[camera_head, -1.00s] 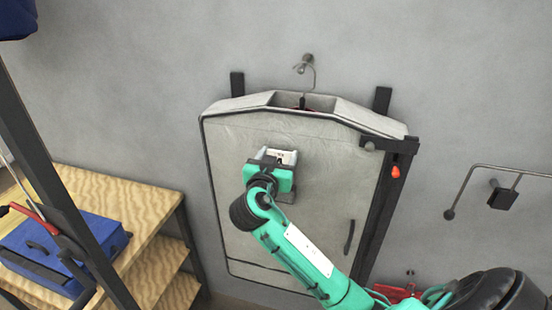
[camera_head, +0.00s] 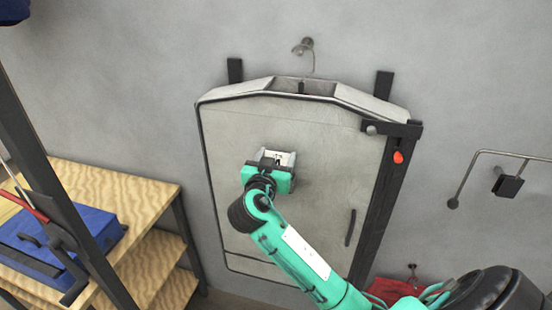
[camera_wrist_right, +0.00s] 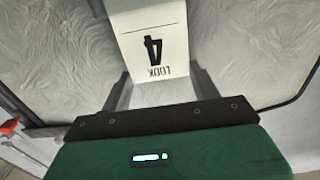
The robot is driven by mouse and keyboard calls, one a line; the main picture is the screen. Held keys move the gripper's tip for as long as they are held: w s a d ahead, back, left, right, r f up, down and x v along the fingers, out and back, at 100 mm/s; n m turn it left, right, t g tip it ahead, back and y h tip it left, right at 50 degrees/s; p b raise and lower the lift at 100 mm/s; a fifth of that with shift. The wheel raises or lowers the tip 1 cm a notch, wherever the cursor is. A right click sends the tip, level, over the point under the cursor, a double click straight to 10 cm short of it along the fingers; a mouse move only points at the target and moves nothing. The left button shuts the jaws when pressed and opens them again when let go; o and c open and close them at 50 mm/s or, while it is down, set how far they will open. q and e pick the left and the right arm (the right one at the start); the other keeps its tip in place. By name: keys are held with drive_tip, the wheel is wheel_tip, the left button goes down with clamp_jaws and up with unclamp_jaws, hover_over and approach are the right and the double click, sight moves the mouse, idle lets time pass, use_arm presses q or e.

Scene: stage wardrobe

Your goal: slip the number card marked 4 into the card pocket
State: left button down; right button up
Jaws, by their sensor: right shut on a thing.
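The number card (camera_wrist_right: 178,22), white with a black 4 and the word LOOK, appears upside down between my fingers in the right wrist view. A small white part of it shows at the gripper in the head view (camera_head: 287,155). My right gripper (camera_wrist_right: 160,88) is shut on the card, close in front of the grey garment bag (camera_head: 315,130); it also shows in the head view (camera_head: 277,158). The card pocket cannot be told apart behind the gripper and card, so I cannot tell whether the card is inside it. My left gripper is not in view.
The bag hangs against the grey wall, with a dark bar and orange pull (camera_head: 398,157) at its right. A wooden shelf (camera_head: 120,195) with a blue case (camera_head: 45,240) stands at left. A wall rod (camera_head: 500,154) juts out at right.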

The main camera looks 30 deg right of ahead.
drive_tip(key=shift+f, duration=0.15)
drive_tip(key=o, duration=1)
drive_tip(key=shift+o, duration=0.2)
